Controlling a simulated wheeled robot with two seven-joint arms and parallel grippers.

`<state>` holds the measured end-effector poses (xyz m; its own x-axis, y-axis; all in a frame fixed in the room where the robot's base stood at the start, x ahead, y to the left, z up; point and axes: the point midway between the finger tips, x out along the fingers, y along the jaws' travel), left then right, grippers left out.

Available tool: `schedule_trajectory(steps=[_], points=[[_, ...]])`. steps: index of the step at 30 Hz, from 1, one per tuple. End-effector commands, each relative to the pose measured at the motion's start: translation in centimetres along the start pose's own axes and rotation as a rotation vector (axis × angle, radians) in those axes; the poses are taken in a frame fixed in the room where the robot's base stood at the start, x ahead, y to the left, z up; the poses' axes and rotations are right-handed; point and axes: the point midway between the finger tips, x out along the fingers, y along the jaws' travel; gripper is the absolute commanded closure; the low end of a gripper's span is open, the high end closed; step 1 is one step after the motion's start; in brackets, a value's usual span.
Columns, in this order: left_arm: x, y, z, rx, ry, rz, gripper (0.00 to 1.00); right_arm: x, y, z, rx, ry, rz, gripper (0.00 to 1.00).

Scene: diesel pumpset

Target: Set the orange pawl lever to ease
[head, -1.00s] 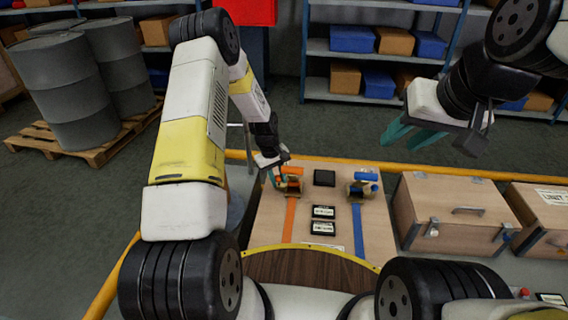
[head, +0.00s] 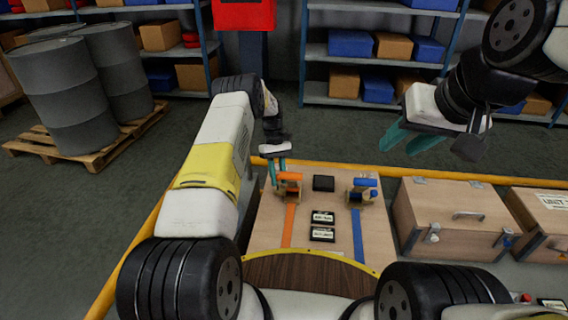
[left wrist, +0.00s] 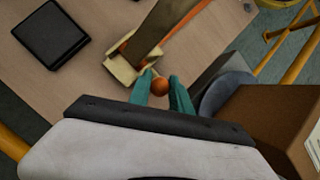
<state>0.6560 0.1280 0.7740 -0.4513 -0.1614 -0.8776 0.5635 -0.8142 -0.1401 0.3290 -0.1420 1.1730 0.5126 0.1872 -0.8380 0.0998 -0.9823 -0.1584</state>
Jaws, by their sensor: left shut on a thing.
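The orange pawl lever is part of a small tan-and-orange mechanism (head: 289,178) at the left rear of the wooden board (head: 268,225). An orange strap runs from it towards me. My left gripper (head: 276,174) reaches down at the mechanism's left side. In the left wrist view its teal fingers are shut on a round orange knob (left wrist: 160,86), beside the tan bracket (left wrist: 125,68). The lever's shaft and any ease marking cannot be made out. My right gripper (head: 410,138) is open and empty, raised well clear to the right of the board.
A matching blue mechanism (head: 362,188) with a blue strap stands on the board's right. A black block (head: 323,183) and two labelled plates (head: 322,217) lie between. Wooden cases (head: 455,215) stand right of the board. A yellow rail (head: 400,170) runs behind it.

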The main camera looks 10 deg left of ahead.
Motion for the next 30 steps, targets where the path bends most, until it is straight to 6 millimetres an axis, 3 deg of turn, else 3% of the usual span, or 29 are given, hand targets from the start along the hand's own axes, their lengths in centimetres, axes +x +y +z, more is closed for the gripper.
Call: schedule_trajectory(steps=[17,18,19,30], points=[[-0.11,0.15,-0.14,-0.004,-0.021,-0.014,1.0,0.0,0.0,0.0,0.0,0.0,0.0,0.64],[-0.1,0.15,-0.14,-0.004,-0.021,-0.014,0.72,0.0,0.0,0.0,0.0,0.0,0.0,0.64],[-0.1,0.15,-0.14,-0.004,-0.021,-0.014,0.66,0.0,0.0,0.0,0.0,0.0,0.0,0.64],[-0.44,0.12,-0.16,-0.004,-0.021,-0.015,0.66,0.0,0.0,0.0,0.0,0.0,0.0,0.64]])
